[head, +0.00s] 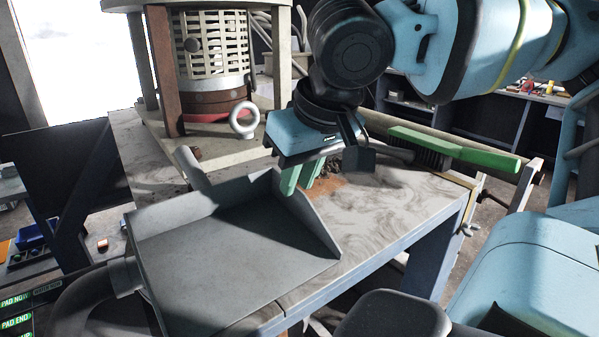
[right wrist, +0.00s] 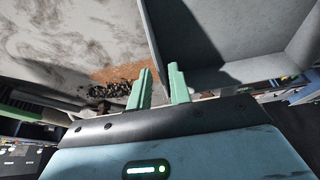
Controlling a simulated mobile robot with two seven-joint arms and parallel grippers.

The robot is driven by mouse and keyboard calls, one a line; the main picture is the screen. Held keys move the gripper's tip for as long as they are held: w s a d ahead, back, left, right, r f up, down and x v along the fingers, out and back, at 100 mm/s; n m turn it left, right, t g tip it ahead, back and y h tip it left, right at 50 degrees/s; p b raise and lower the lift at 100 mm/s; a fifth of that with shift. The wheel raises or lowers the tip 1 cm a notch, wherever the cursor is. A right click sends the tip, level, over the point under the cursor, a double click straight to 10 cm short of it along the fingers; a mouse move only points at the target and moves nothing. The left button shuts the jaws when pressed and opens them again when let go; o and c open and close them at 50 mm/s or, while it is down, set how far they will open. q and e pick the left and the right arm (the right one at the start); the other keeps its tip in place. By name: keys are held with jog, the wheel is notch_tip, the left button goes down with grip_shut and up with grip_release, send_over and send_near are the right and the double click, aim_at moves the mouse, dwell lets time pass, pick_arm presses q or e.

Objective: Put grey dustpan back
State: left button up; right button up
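The grey dustpan (head: 225,255) lies open side up at the front left of the worktable, partly over its edge. It also fills the upper right of the right wrist view (right wrist: 235,75). My right gripper (head: 300,178) is at the dustpan's right side wall, pointing down. In the right wrist view its two green fingers (right wrist: 160,88) stand apart, with the thin wall running down between them. I cannot tell whether they touch it. My left gripper is not in view.
A brush with a green handle (head: 455,149) lies at the table's back right. Dark debris (right wrist: 112,91) is on the table beside the dustpan. The screening machine (head: 212,75) stands behind. The table's front right surface (head: 385,210) is clear.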

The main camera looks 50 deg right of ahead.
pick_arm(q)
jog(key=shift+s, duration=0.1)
pick_arm(e)
jog(key=shift+o, duration=0.3)
jog(key=shift+r, duration=0.1)
jog(key=shift+r, duration=0.25)
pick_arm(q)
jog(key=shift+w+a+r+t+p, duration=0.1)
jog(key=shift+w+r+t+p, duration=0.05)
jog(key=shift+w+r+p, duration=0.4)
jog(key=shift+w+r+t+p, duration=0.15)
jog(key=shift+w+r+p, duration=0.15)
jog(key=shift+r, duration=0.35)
pick_arm(e)
jog(key=v, duration=1.2)
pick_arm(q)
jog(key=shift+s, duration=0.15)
pick_arm(e)
jog(key=shift+f, duration=0.1)
